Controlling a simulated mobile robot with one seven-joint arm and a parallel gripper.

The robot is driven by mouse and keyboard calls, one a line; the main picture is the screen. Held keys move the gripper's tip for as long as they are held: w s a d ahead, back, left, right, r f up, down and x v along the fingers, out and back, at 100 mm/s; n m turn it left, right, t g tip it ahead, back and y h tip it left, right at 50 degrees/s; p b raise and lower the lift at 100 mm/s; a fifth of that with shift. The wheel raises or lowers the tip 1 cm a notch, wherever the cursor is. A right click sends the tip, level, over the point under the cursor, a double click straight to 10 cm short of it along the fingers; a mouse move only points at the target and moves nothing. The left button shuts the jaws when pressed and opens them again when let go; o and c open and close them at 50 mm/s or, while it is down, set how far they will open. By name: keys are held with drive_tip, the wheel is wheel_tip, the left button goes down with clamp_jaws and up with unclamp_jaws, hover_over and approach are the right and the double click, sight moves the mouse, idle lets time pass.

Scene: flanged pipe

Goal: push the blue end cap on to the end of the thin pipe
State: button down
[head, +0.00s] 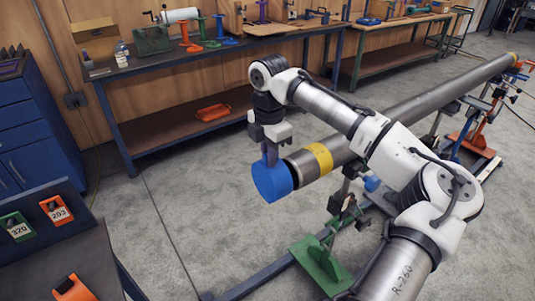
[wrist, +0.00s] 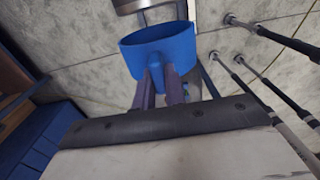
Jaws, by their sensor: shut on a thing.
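The blue end cap (head: 272,182) is a short round cup. It is held at the near end of the long grey steel pipe (head: 420,103), which has a yellow band (head: 320,158) close to that end. My gripper (head: 271,153) is above the cap, its fingers reaching down to it. In the wrist view, the fingers (wrist: 159,84) are closed on a tab on the side of the cap (wrist: 178,48). The cap's open mouth faces the metal pipe end (wrist: 143,6) at the top edge. The cap looks apart from the pipe there; the exact gap is unclear.
A green-footed stand (head: 322,265) and a red-footed stand (head: 470,143) are under the pipe. A workbench (head: 215,62) with tools runs along the wall behind. Blue drawers (head: 35,130) and a dark bench (head: 60,240) are at left. The floor left of the cap is clear.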

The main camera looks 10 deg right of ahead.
sight(293, 159)
drive_tip(key=shift+w+d+f+b, duration=0.1)
drive_tip(key=shift+d+f+b, duration=0.15)
drive_tip(key=shift+f+b, duration=0.6)
drive_tip(key=shift+w+d, duration=0.35)
drive_tip(key=shift+d, duration=0.45)
drive_tip(key=shift+p, duration=0.4)
drive_tip(key=shift+w+d+p, duration=0.35)
drive_tip(key=shift+d+p, duration=0.25)
drive_tip(key=shift+d, duration=0.3)
drive_tip(key=shift+p, duration=0.4)
drive_tip(key=shift+w+d+p, duration=0.35)
drive_tip(key=shift+d+p, duration=0.2)
drive_tip(key=shift+d, duration=0.3)
drive_tip(key=shift+w+d+p, duration=0.35)
drive_tip(key=shift+d+p, duration=0.2)
drive_tip(key=shift+d, duration=0.3)
idle(1.5)
idle(0.4)
drive_tip(key=c, duration=1.4)
unclamp_jaws()
